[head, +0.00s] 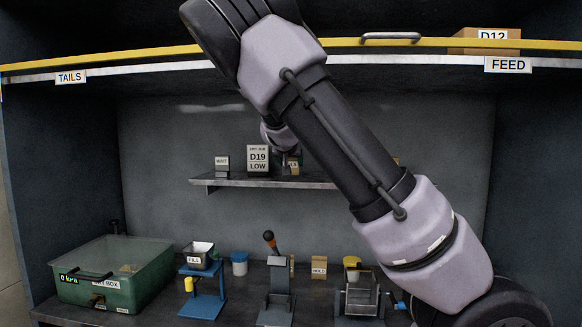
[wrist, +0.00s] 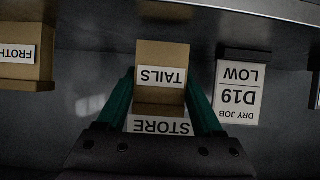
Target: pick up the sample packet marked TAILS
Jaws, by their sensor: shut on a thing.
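The sample packet marked TAILS (wrist: 161,78) is a small tan box with a white label, upside down in the wrist view. My gripper (wrist: 160,100) has its teal fingers on both sides of it and is shut on it. In the head view a bit of a tan packet (head: 294,168) shows beside the D19 card above the wall shelf (head: 230,180). My arm hides most of the gripper there. I cannot tell whether the packet still touches the shelf.
The white D19 card (wrist: 238,90) stands close beside one finger. A FROTH packet (wrist: 27,55) is on the other side with a gap. A STORE label (wrist: 160,126) shows by the packet. Below, the bench holds a green dry box (head: 115,275) and a blue stand (head: 202,295).

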